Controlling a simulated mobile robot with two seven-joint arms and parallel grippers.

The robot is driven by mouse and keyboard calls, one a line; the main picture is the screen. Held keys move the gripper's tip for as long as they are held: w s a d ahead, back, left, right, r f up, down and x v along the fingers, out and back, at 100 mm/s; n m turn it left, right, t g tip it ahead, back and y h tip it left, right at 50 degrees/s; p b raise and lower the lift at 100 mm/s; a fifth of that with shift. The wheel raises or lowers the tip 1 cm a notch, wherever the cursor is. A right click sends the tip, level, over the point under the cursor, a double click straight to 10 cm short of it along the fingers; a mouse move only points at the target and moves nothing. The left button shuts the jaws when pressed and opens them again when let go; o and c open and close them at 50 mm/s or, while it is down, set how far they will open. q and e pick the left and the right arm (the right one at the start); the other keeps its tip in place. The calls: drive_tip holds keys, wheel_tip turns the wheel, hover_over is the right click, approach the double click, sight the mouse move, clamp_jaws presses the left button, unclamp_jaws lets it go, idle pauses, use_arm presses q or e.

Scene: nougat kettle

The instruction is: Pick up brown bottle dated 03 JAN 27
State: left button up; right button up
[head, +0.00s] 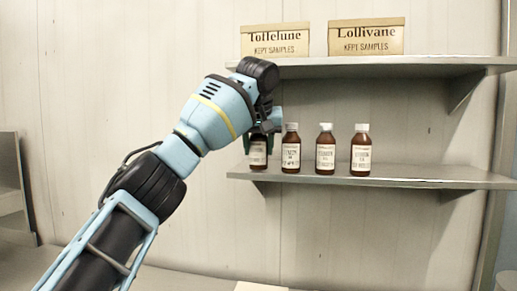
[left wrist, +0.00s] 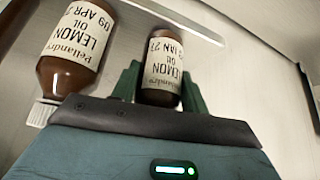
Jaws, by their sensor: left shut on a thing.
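A brown bottle with a cream label (head: 258,154) stands at the left end of the lower shelf's row. My left gripper (head: 259,142) is around it, its green fingers on either side. In the left wrist view the same bottle (left wrist: 161,70) is between the fingers of the gripper (left wrist: 160,90). Its label reads lemon oil and ends in JAN 27; the day is not fully legible. A neighbouring brown bottle (left wrist: 75,45) has a lemon oil label with 09 APR and a white cap. My right gripper is not in view.
More white-capped brown bottles (head: 291,150), (head: 325,150), (head: 361,151) stand to the right on the lower shelf (head: 430,177). The lower shelf's right part is clear.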

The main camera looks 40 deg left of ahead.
sight(257, 141)
use_arm(q)
drive_tip(key=shift+s+d+r, duration=0.1)
drive_tip(key=shift+r, duration=1.5)
drive_tip(key=shift+s+d+r, duration=0.15)
drive_tip(key=shift+s+d, duration=0.25)
drive_tip(key=shift+s, duration=0.25)
drive_tip(key=shift+s+d+r, duration=0.1)
drive_tip(key=shift+s+d, duration=0.3)
drive_tip(key=shift+s, duration=0.2)
drive_tip(key=s+d, duration=0.7)
drive_tip(key=s, duration=0.3)
drive_tip(key=shift+s+d+r+p, duration=0.2)
drive_tip(key=shift+d+r+p, duration=0.15)
drive_tip(key=shift+r, duration=0.1)
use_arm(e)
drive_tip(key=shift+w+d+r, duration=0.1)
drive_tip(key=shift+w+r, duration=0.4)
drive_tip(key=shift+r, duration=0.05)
